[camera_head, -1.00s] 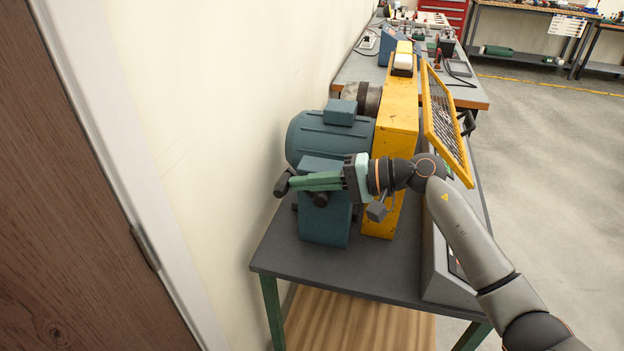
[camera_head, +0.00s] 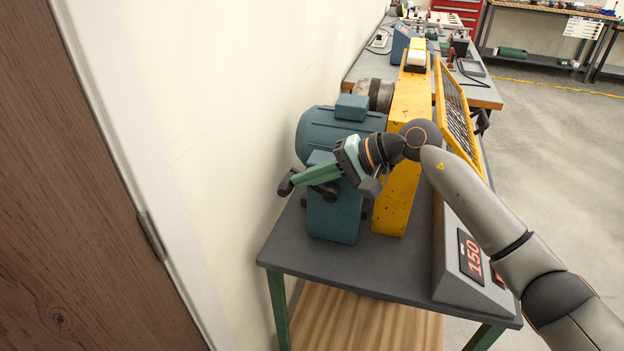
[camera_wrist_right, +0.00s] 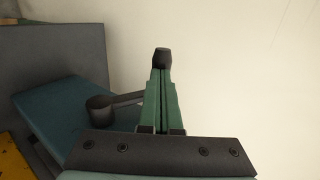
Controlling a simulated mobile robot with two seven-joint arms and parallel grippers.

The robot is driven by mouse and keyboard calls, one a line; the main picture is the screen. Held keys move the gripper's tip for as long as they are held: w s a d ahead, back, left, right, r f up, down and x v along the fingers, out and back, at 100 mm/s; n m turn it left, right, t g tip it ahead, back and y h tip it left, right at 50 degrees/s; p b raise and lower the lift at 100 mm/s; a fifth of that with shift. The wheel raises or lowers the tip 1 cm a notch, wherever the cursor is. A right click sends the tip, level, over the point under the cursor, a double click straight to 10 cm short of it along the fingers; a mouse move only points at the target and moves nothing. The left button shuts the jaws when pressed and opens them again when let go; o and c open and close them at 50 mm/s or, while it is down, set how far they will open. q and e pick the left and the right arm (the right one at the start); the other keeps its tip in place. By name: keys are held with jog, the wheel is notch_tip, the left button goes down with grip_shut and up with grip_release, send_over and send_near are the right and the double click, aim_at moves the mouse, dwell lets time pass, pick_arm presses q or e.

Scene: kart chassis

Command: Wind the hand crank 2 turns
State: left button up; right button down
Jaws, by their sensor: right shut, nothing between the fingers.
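The blue-green machine (camera_head: 335,212) stands on the grey bench and carries the dark hand crank. The crank's hub (camera_head: 328,192) is at the front of its lower housing, partly behind my fingers; it also shows in the wrist view (camera_wrist_right: 100,108). The dark crank grip (camera_head: 286,187) lies at the tips of my right gripper (camera_head: 299,181). In the wrist view, the green fingers (camera_wrist_right: 161,90) are together, with the grip's dark end (camera_wrist_right: 161,57) just past their tips. The crank arm runs from the hub behind the fingers. Whether they touch the grip is unclear. My left gripper is out of view.
A yellow housing (camera_head: 399,185) and an open mesh guard (camera_head: 456,110) stand right of the machine. A sloped display panel (camera_head: 470,253) reads 150 at the bench's (camera_head: 385,270) front right. A pale wall (camera_head: 225,130) is close on the left.

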aim_at(291, 191)
jog(key=a+f+h, duration=0.1)
jog(key=f+g+h+b, duration=0.1)
jog(key=h, duration=0.1)
jog(key=a+f+h, duration=0.1)
jog(key=h, duration=0.1)
jog(key=shift+w+a+f+g, duration=0.2)
jog(key=shift+w+a+g, duration=0.1)
jog(key=shift+w, duration=0.1)
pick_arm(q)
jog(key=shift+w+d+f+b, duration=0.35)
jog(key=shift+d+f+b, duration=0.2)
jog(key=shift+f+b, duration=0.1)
pick_arm(e)
jog(key=shift+a+f, duration=0.15)
jog(key=shift+f, duration=0.15)
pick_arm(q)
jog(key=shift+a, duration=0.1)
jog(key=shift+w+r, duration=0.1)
pick_arm(e)
jog(key=shift+r, duration=0.15)
